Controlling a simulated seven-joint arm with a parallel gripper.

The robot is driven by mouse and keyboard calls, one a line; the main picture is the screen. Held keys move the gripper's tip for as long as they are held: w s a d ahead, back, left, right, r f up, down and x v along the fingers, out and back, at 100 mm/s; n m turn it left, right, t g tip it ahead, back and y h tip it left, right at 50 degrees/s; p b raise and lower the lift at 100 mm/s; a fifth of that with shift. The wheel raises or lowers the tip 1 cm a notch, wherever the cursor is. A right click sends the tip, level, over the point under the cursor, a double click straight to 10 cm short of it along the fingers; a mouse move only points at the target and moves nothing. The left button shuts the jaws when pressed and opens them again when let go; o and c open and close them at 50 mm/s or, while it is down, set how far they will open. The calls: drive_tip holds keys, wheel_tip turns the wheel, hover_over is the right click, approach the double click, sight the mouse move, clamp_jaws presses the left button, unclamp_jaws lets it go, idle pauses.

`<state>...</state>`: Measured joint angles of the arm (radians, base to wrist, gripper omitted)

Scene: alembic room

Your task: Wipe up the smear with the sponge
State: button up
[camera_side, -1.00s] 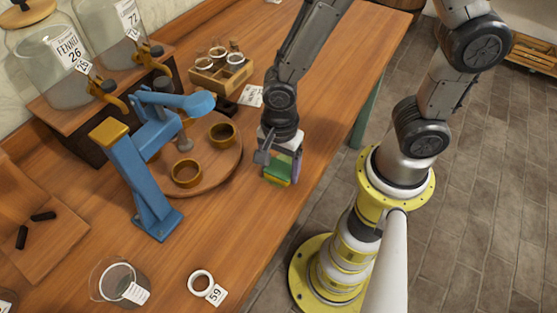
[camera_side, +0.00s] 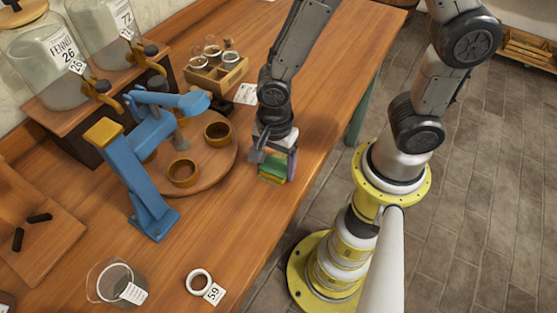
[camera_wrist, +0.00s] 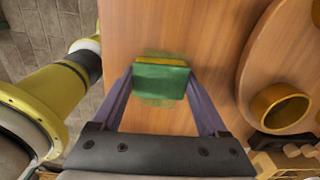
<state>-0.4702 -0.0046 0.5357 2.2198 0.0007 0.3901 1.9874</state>
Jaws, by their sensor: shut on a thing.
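A green and yellow sponge (camera_side: 272,172) is at the right part of the wooden table, below my gripper (camera_side: 276,163). In the wrist view the sponge (camera_wrist: 160,80) sits between the purple fingers of my gripper (camera_wrist: 160,84), which is shut on it. A faint greenish smear (camera_wrist: 160,102) shows on the wood around the sponge in the wrist view, mostly on the near side, with a little past the far edge. The sponge covers part of the smear. The sponge is at or very near the table surface; I cannot tell how firmly it touches. The smear is not clear in the side view.
A round wooden board (camera_side: 222,172) with small bowls (camera_side: 183,172) and a blue press (camera_side: 140,185) stands left of my gripper. A vial rack (camera_side: 218,74) and a paper label (camera_side: 247,94) are behind. A white ring (camera_side: 199,281) and glass beaker (camera_side: 112,283) stand in front. The table's right edge is close.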

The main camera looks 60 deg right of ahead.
drive_tip(key=d, duration=0.2)
drive_tip(key=w+d, duration=0.1)
drive_tip(key=d, duration=0.1)
drive_tip(key=shift+a, duration=2.4)
drive_tip(key=shift+d, duration=2.15)
drive_tip(key=shift+s+a, duration=0.2)
drive_tip(key=shift+a, duration=0.5)
drive_tip(key=shift+s+a, duration=0.25)
drive_tip(key=shift+a, duration=0.45)
drive_tip(key=shift+s+a, duration=0.2)
drive_tip(key=shift+a, duration=0.5)
drive_tip(key=shift+d, duration=2.1)
drive_tip(key=a, duration=0.4)
drive_tip(key=shift+w+d, duration=0.3)
drive_tip(key=shift+d, duration=0.7)
drive_tip(key=shift+w+d, duration=0.25)
drive_tip(key=shift+d, duration=0.75)
drive_tip(key=shift+w+d+r, duration=0.1)
drive_tip(key=shift+d+r, duration=0.05)
wheel_tip(320, 180, up, 8)
